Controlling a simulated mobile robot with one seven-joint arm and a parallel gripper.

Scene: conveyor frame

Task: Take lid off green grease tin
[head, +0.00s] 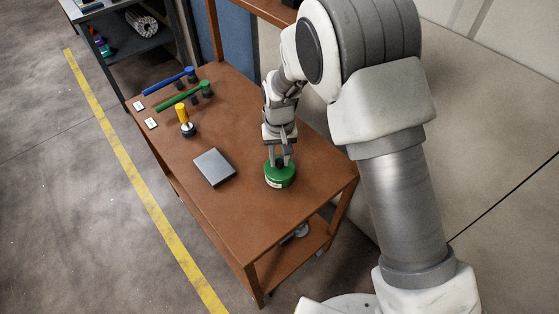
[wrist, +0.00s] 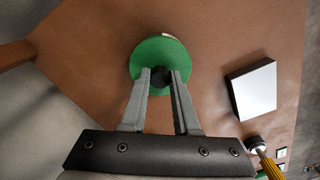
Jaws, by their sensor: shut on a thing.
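The green grease tin (head: 280,177) stands upright on the brown table, towards its right side. It has a round green lid with a dark knob in the middle. In the wrist view the green lid (wrist: 152,50) is seen from above, with the dark knob (wrist: 158,77) between my fingertips. My gripper (head: 280,162) points down over the tin and is shut on the knob. It also shows in the wrist view (wrist: 160,76). I cannot tell whether the lid is seated on the tin or raised slightly.
A grey flat block (head: 214,167) lies left of the tin on the brown table (head: 240,215). A yellow-handled tool (head: 183,120) and green (head: 184,97) and blue (head: 169,81) handled tools are farther back, beside small white cards. The table's front part is clear. A shelf post (head: 213,30) rises at the back.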

